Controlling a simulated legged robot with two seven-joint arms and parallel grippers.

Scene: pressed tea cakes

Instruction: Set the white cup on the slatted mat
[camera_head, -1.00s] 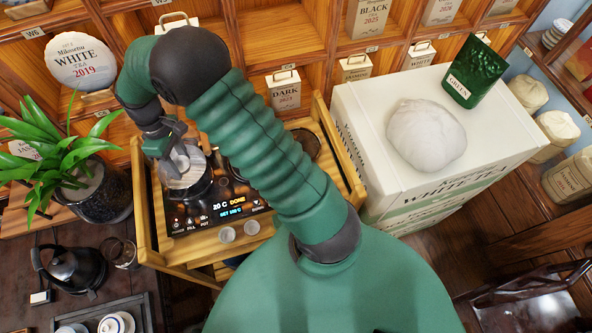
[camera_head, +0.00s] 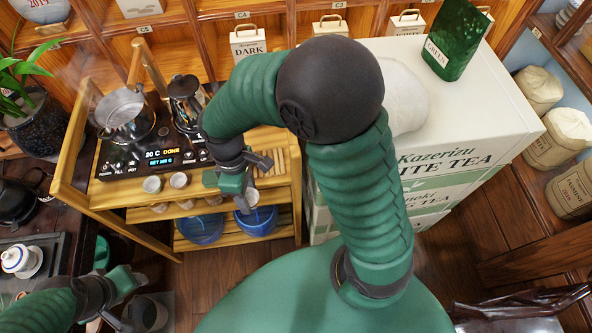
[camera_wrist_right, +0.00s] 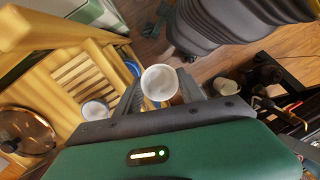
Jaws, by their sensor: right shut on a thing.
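My right gripper (camera_head: 248,172) is shut on the white cup (camera_wrist_right: 160,82), whose open mouth faces the wrist camera. The cup (camera_head: 252,197) also shows below the gripper in the head view. The slatted mat (camera_head: 274,163) lies on the right end of the wooden cart's top, partly hidden by my arm. In the wrist view the mat (camera_wrist_right: 78,75) is left of the held cup. My left gripper (camera_head: 132,302) is at the lower left, fingers apart, and looks empty.
Two small cups (camera_head: 152,184) (camera_head: 179,180) stand on the cart's front edge. Blue bowls (camera_head: 256,220) are on the shelf below. In the wrist view another cup (camera_wrist_right: 95,109) stands near the mat.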

